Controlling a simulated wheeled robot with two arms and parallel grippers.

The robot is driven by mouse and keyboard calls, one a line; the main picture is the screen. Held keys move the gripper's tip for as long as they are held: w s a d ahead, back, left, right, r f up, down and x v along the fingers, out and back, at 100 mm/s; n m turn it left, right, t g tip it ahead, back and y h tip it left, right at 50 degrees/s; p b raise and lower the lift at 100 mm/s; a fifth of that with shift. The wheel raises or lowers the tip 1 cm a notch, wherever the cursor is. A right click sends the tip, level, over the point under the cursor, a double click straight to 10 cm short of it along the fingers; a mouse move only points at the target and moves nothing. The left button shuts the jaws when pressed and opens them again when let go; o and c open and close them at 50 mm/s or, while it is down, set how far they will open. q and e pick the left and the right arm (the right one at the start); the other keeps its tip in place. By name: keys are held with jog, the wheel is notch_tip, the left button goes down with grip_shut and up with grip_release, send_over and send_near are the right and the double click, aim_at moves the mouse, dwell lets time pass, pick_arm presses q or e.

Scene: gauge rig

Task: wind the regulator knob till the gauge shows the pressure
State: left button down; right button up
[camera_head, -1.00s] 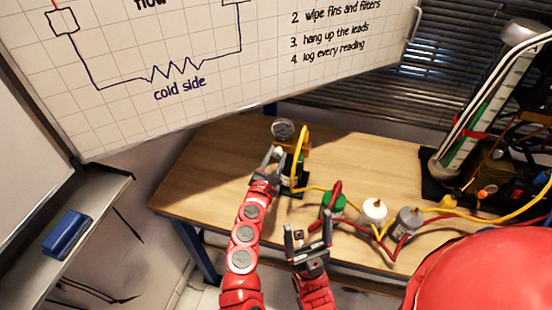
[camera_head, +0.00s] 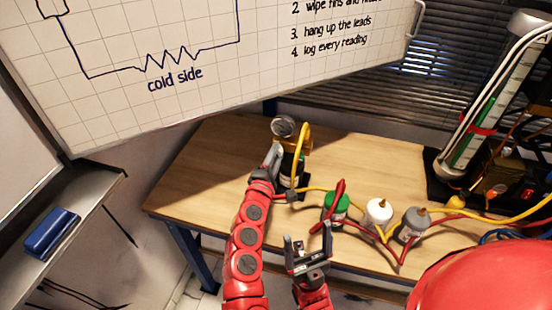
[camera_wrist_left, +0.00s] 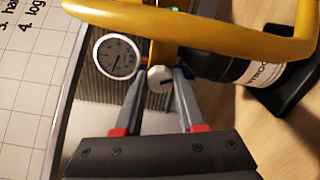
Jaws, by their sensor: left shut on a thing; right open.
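The round white-faced gauge (camera_head: 283,126) stands on the rig at the back of the table; it also shows in the left wrist view (camera_wrist_left: 117,57), tilted, with a dark needle whose reading is too small to tell. The light regulator knob (camera_wrist_left: 160,78) sits beside the gauge, with a dark mark on its face. My left gripper (camera_head: 274,156) is shut on the knob, with one finger on each side in the left wrist view (camera_wrist_left: 160,84). In the head view the knob is hidden by the gripper. My right gripper (camera_head: 307,240) is open and empty near the table's front edge.
A yellow hose (camera_head: 304,148) arches close to the gauge. A dark bottle (camera_wrist_left: 245,68) lies right of the knob in the wrist view. Green (camera_head: 336,206), white (camera_head: 378,211) and grey (camera_head: 411,223) canisters with hoses stand to the right. The table's left part (camera_head: 205,170) is clear.

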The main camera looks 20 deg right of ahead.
pick_arm(q)
jog(key=m+b, duration=0.4)
jog(key=m, duration=0.4)
jog(key=shift+f, duration=0.2)
jog(key=shift+m+b, duration=2.25)
jog(key=shift+m, duration=1.45)
jog(key=c, duration=0.5)
grip_release()
jog(key=shift+r, duration=0.1)
